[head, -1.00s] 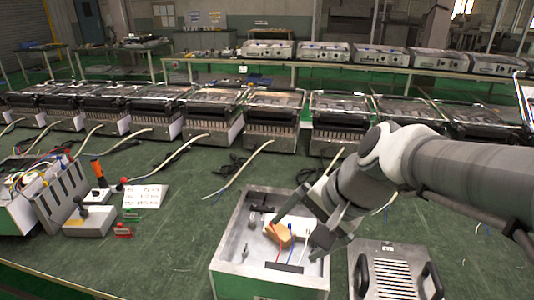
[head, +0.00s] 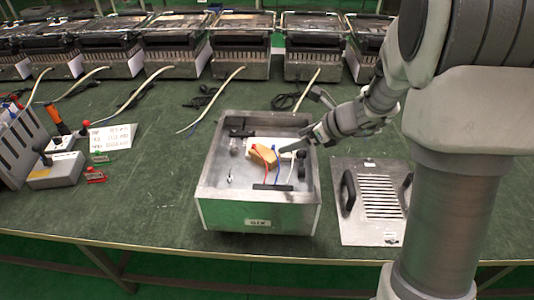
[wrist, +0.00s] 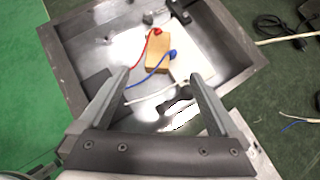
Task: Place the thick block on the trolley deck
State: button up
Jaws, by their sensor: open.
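A tan block (head: 262,155) lies inside an open metal box (head: 258,214) on the green bench, with red and blue wires at it. In the wrist view the block (wrist: 157,52) lies partly on a white plate (wrist: 192,62), with the red and blue wires crossing or touching it. My gripper (wrist: 158,78) is open and empty, its fingers spread over the box with the block ahead between their tips. In the head view my gripper (head: 300,122) is above the right part of the box. I cannot make out a trolley deck in these views.
A metal cover with slots and black handles (head: 374,222) lies right of the box. A control box with levers (head: 56,170) and a white label card (head: 110,136) are at left. A row of grill-like units (head: 240,45) stands behind.

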jog(key=b, duration=0.3)
send_near(265, 153)
jog(key=x, duration=0.5)
jog(key=shift+w+f, duration=0.15)
jog(key=shift+w, duration=0.05)
jog(key=b+x, duration=0.1)
jog(key=x, duration=0.4)
jog(key=shift+a+f, duration=0.1)
jog(key=shift+f, duration=0.05)
grip_shut()
jog(key=shift+r, duration=0.2)
